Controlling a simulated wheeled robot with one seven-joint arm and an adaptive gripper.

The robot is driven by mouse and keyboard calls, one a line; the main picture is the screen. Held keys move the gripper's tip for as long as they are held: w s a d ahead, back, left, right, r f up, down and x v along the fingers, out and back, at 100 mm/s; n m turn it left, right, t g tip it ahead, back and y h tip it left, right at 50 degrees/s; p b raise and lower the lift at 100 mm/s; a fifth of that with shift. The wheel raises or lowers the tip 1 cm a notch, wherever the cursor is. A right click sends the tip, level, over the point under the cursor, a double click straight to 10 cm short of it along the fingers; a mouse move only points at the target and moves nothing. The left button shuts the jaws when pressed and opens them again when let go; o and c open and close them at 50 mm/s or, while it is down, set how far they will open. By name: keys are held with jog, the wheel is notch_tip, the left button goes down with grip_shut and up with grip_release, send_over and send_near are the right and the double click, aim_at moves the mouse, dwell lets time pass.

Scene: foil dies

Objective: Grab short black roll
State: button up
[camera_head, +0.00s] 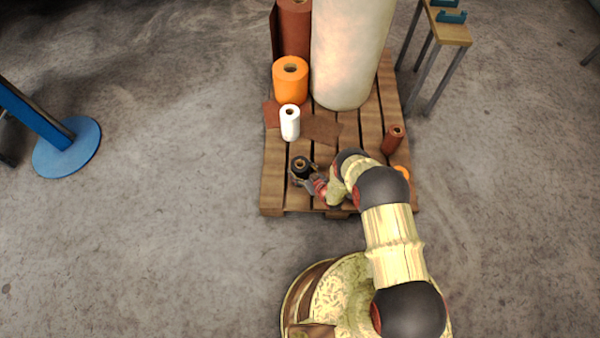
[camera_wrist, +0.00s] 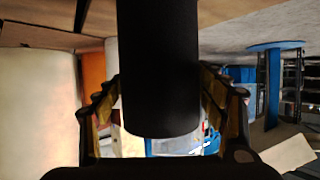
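The short black roll (camera_head: 302,164) stands upright near the front left of the wooden pallet. My gripper (camera_head: 305,181) is at the roll, with a finger on either side of it. In the wrist view the black roll (camera_wrist: 158,65) fills the middle, between the two fingers of my gripper (camera_wrist: 160,90). The fingertips lie right at the roll's side edges. I cannot tell whether they press on it or stand slightly apart. The far sides of the fingertips are hidden by the roll.
On the pallet (camera_head: 273,190) stand a white roll (camera_head: 289,125), an orange roll (camera_head: 290,85), a large pale roll (camera_head: 345,60) and a small brown roll (camera_head: 393,139). A workbench (camera_head: 447,28) is at upper right, a blue post base (camera_head: 70,150) at left. Floor between is clear.

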jog(key=c, duration=1.1)
jog(key=shift+c, duration=0.6)
jog(key=shift+r, duration=0.1)
